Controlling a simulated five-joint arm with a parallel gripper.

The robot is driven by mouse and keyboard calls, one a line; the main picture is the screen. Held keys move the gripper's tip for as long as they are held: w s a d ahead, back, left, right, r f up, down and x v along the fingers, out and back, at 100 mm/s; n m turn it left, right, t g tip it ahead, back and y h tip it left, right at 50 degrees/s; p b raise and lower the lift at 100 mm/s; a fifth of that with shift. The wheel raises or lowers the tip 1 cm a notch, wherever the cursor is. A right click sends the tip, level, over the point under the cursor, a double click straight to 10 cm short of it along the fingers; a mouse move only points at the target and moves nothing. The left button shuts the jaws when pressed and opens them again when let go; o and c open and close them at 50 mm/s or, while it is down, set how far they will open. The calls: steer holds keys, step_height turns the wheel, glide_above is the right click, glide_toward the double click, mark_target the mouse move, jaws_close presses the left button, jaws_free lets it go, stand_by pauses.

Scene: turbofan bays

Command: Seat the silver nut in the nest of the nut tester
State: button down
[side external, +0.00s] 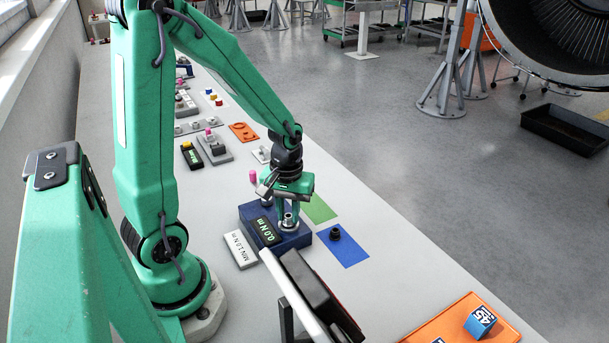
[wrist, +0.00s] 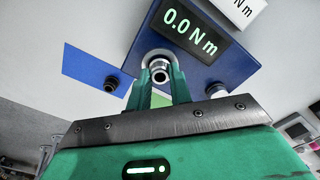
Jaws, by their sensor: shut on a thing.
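The nut tester (side external: 248,215) is a dark blue box with a green-lit display reading 0.0 N m; it also shows in the wrist view (wrist: 245,48). My gripper (side external: 288,214) is over its right part, pointing down. In the wrist view my gripper (wrist: 160,80) has its two green fingers shut on the silver nut (wrist: 159,75). The nut is in line with the pale round nest (wrist: 157,54), whose rim shows behind it. In the side view the silver nut (side external: 288,217) is between the fingertips. I cannot tell whether it touches the nest or is just above it.
A black nut-like part (side external: 335,234) stands on a blue mat (side external: 345,250) right of the tester. A green mat (side external: 318,208) lies behind. A white MIN 1.0 N m plate (side external: 241,250) lies at the left. A black knob (wrist: 216,88) sits on the tester. An orange tray (side external: 440,325) is in front.

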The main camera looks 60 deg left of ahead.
steer(key=shift+f, duration=0.4)
steer(key=c, duration=0.8)
jaws_free()
steer(key=shift+r, duration=0.15)
steer(key=shift+r, duration=3.4)
steer(key=shift+r, duration=0.1)
steer(key=shift+d+r+m, duration=0.3)
steer(key=shift+r, duration=0.2)
steer(key=s+d+r+m+t, duration=0.2)
steer(key=d+r+m, duration=0.1)
steer(key=r+m, duration=0.1)
steer(key=s+d+r+m+t, duration=0.3)
steer(key=d+r+m, duration=0.1)
steer(key=r, duration=0.3)
steer(key=shift+s+t, duration=0.3)
